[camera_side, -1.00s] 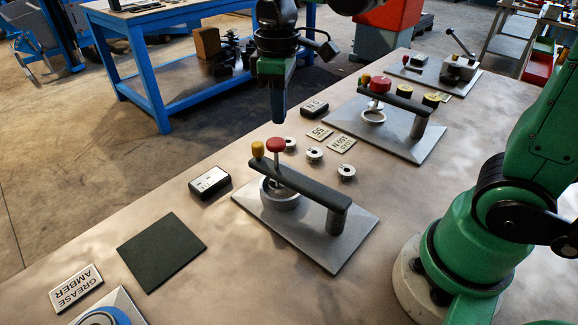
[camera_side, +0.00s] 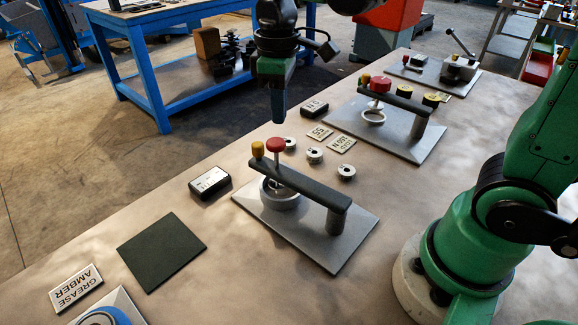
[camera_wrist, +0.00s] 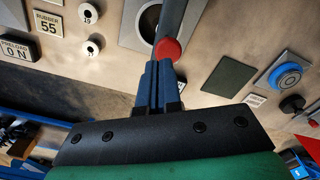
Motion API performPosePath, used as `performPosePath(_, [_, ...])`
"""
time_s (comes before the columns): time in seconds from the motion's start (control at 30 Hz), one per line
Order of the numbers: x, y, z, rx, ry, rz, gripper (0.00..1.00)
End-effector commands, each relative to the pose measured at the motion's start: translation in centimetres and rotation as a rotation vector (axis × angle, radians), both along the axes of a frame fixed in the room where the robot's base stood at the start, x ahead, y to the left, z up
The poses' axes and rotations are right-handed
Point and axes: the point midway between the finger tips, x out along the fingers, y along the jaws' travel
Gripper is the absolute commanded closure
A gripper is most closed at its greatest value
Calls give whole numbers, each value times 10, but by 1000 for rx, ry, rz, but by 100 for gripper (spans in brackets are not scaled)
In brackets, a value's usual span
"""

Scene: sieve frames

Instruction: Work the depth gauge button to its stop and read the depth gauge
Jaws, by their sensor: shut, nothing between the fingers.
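The nearer fixture has a dark arm (camera_side: 312,188) over a grey plate, with a red button (camera_side: 275,145) and a yellow knob (camera_side: 258,149) at its end. A metal ring (camera_side: 282,200) sits below. A small black box with a pale display (camera_side: 210,183) lies beside it; its reading is too small to tell. My gripper (camera_side: 279,119) is shut and empty, pointing down with a small gap above the red button. In the wrist view the closed blue fingertips (camera_wrist: 160,66) appear just beside the red button (camera_wrist: 168,50). Which display is the depth gauge I cannot tell.
A similar fixture (camera_side: 400,103) with a red button stands farther back. Small metal rings (camera_side: 314,155) and label plates (camera_side: 341,143) lie between. A preload display (camera_wrist: 15,48) shows 0 N. A dark green pad (camera_side: 162,248) and a grease plate (camera_side: 76,287) lie front left.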

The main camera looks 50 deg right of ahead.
Motion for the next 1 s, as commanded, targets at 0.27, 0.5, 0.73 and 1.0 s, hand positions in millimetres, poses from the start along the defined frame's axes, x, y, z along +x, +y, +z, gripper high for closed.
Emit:
performPosePath(0.27, [0, 0, 0, 0, 0, 0, 100])
performPosePath(0.5, [0, 0, 0, 0, 0, 0, 100])
performPosePath(0.73, [0, 0, -6, 0, 0, 0, 100])
performPosePath(1.0, [0, 0, -16, 0, 0, 0, 100])
